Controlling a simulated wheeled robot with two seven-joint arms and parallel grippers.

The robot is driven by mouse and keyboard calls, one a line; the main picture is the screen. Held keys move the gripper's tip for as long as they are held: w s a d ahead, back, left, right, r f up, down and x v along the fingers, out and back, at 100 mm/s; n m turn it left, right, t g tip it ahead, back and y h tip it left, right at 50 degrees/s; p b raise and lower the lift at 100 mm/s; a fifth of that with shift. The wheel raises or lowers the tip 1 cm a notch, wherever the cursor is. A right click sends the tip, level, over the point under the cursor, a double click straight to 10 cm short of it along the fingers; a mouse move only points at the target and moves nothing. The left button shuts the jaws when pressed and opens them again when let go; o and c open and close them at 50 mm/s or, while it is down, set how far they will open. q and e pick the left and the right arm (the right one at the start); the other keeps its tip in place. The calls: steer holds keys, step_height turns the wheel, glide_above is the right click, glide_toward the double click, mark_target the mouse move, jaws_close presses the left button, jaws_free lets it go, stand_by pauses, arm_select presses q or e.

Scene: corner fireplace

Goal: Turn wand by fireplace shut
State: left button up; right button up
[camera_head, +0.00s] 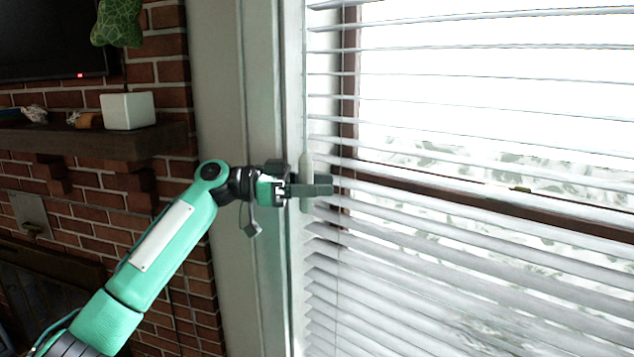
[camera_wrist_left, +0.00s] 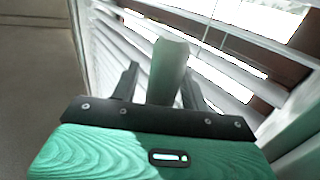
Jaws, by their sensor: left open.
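The wand (camera_head: 306,168) is a pale, upright rod hanging at the left edge of the white window blinds (camera_head: 450,190). My left gripper (camera_head: 318,188) is at the wand, its arm coming in from the lower left. In the left wrist view the wand's thick pale end (camera_wrist_left: 168,68) stands between the two dark fingers of the left gripper (camera_wrist_left: 160,85). The fingers are open, with a gap visible on each side of the wand. The blind slats are tilted, with bright gaps between them. My right gripper is not in view.
A brick fireplace wall (camera_head: 165,70) with a dark wooden mantel (camera_head: 90,142) is on the left. The pale window frame (camera_head: 225,90) is close beside my left arm.

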arm_select(q)
steer(key=shift+c, duration=0.5)
